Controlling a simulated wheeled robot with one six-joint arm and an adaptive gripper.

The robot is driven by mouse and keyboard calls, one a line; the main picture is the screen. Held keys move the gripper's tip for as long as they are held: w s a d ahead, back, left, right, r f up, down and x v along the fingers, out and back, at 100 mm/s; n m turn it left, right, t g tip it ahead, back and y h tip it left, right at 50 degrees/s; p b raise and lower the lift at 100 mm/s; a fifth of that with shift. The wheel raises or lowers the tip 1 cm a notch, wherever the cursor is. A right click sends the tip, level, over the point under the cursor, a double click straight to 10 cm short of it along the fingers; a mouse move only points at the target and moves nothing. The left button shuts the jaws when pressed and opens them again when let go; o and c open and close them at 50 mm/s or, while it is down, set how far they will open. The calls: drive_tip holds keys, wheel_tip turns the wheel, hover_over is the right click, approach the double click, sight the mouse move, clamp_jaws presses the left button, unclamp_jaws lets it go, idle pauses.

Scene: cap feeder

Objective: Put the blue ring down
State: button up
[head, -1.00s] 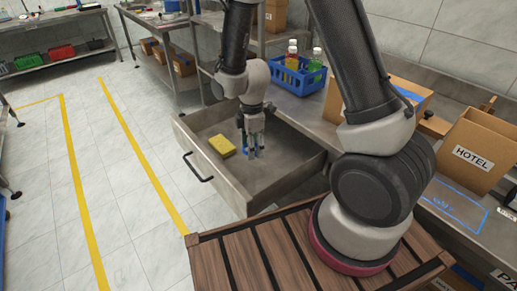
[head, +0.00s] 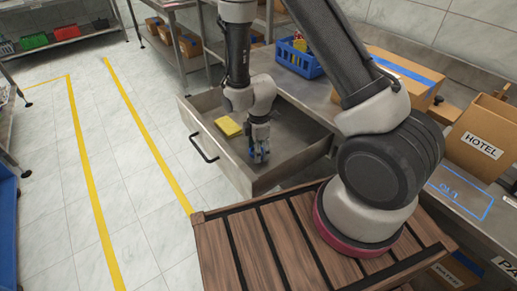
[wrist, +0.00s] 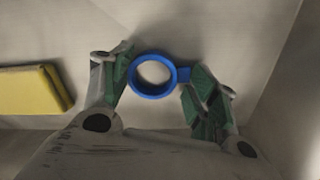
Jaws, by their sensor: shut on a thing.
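My gripper (head: 260,152) points down inside the open grey drawer (head: 222,160). In the wrist view, my gripper (wrist: 160,74) has its green-padded fingers on either side of the blue ring (wrist: 153,93), shut on it. The ring has a short tab (wrist: 184,73) on its right, by the right finger. In the head view only small bits of blue show between the fingers. I cannot tell whether the ring touches the drawer floor. A yellow sponge (head: 228,126) lies in the drawer, left of my gripper and apart from it; it also shows in the wrist view (wrist: 32,89).
The drawer walls stand around my gripper, with bare floor between it and the sponge. A blue crate (head: 297,58) with bottles stands on the counter behind. A cardboard box marked HOTEL (head: 482,140) is at the right.

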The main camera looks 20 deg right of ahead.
drive_tip(key=o, duration=0.7)
drive_tip(key=d+r+m+t, duration=0.1)
drive_tip(key=d+r+m, duration=0.1)
drive_tip(key=r, duration=0.9)
drive_tip(key=d+r+m, duration=0.2)
drive_tip(key=r, duration=0.9)
drive_tip(key=s+d+r+m+t, duration=0.1)
drive_tip(key=s+d+r+m, duration=0.2)
drive_tip(key=s+r, duration=0.3)
drive_tip(key=s+d+r+m+t, duration=0.1)
drive_tip(key=s+d+r+m, duration=0.3)
drive_tip(key=s+r+m, duration=0.2)
drive_tip(key=s+d+r+m+t, duration=0.1)
drive_tip(key=s+d+r+m, duration=0.3)
drive_tip(key=s+r, duration=0.2)
drive_tip(key=shift+s+d+r+m, duration=0.2)
drive_tip(key=shift+s+r+m, duration=0.1)
drive_tip(key=shift+s+m, duration=0.15)
